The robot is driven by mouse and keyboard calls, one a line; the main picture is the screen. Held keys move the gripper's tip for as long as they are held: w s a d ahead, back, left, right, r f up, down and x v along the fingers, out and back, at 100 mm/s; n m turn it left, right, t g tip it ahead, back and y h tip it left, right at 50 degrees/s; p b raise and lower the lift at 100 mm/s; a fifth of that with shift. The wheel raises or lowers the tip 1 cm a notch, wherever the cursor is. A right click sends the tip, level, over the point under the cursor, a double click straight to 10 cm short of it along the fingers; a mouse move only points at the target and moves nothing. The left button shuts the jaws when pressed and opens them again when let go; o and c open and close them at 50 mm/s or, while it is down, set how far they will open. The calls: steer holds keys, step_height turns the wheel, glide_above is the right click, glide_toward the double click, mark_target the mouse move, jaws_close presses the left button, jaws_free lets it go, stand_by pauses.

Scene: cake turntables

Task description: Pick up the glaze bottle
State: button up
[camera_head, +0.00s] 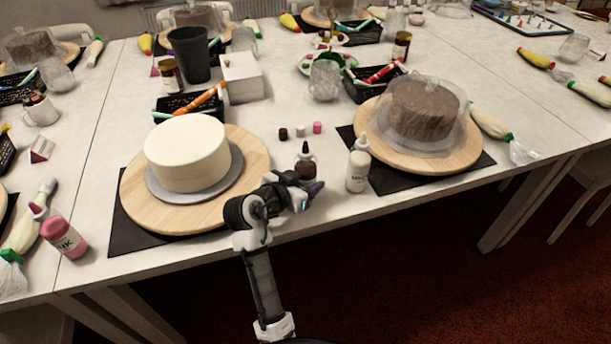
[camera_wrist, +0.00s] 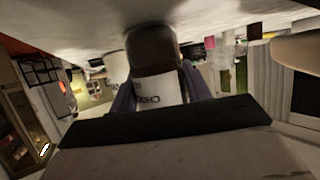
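A dark brown bottle (camera_head: 306,160) with a narrow tip stands near the table's front edge, partly hidden by my gripper (camera_head: 308,189). It looks like the glaze bottle. In the wrist view, which is upside down, the brown bottle (camera_wrist: 155,55) with its white lettered label is between the two fingers of my gripper (camera_wrist: 158,95). The fingers flank it closely; I cannot tell whether they press on it. Its base is at or close to the table top. A white bottle (camera_head: 358,171) stands upright just to the right, apart from my gripper.
A white cake (camera_head: 187,153) sits on a wooden turntable (camera_head: 140,198) at the left. A covered brown cake (camera_head: 424,108) is on another turntable (camera_head: 470,153) at the right. Small brown, white and pink pieces lie behind the brown bottle.

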steer(key=shift+r, duration=0.15)
step_height(320, 180, up, 18)
glide_above(306, 142)
steer(key=shift+o, duration=0.8)
steer(key=shift+r, duration=0.9)
steer(key=shift+c, duration=0.7)
